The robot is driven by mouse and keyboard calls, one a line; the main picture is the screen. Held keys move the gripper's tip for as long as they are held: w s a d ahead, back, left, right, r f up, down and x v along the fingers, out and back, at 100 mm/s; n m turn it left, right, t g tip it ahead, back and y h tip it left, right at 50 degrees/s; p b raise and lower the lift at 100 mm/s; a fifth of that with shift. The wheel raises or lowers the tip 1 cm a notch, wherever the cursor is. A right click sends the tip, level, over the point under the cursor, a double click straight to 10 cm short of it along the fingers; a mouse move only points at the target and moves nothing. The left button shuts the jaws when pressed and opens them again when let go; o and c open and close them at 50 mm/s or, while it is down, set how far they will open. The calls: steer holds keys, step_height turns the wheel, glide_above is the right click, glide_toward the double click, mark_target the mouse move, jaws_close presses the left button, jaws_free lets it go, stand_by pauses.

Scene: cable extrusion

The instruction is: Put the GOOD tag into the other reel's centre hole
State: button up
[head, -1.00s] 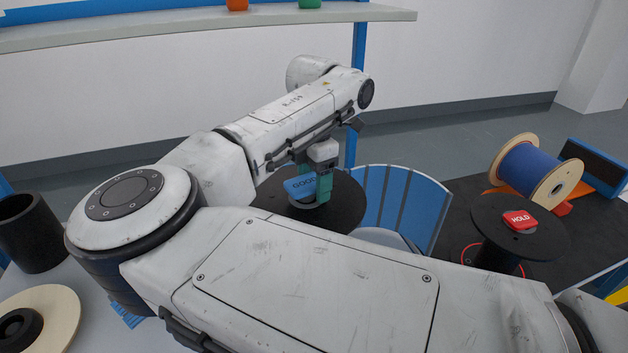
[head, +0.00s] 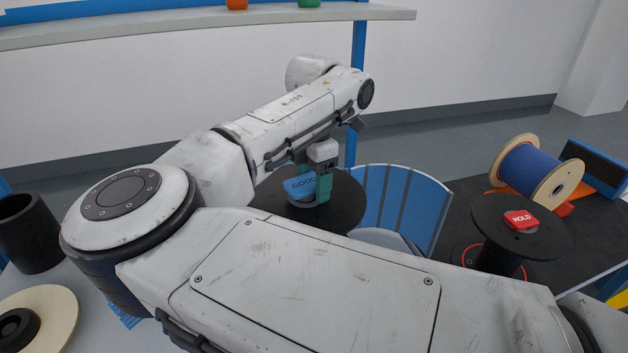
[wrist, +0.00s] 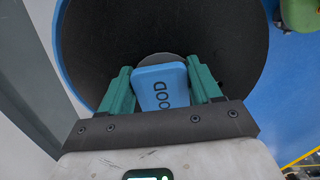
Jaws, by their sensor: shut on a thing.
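The blue GOOD tag (head: 300,186) is between the green fingers of my gripper (head: 312,184), which is shut on it. It sits at the middle of a black reel (head: 345,205), over the grey centre. In the wrist view the tag (wrist: 160,88) lies between the two fingers (wrist: 163,90), with the black reel face (wrist: 235,50) around it. The tag's lower end and the hole are hidden, so I cannot tell how deep it is. A red HOLD tag (head: 520,219) sits at the centre of another black reel (head: 490,211) on the right.
A blue-wound reel (head: 530,170) stands behind the HOLD reel on the dark table (head: 590,240). A blue slatted chair-like back (head: 400,200) is right of the GOOD reel. A black cylinder (head: 30,235) and a cream disc (head: 50,305) are at left. A shelf (head: 200,30) runs overhead.

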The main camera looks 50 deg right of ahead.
mark_target(314, 180)
steer(key=shift+r, duration=0.2)
stand_by(1.6)
steer(key=shift+s+f+b, duration=0.2)
steer(key=shift+f+b, duration=0.5)
steer(key=shift+f, duration=0.25)
steer(key=o, duration=0.8)
steer(key=shift+f, duration=0.1)
steer(key=shift+c, duration=0.2)
steer(key=shift+r+p, duration=3.05)
steer(key=shift+r, duration=2.7)
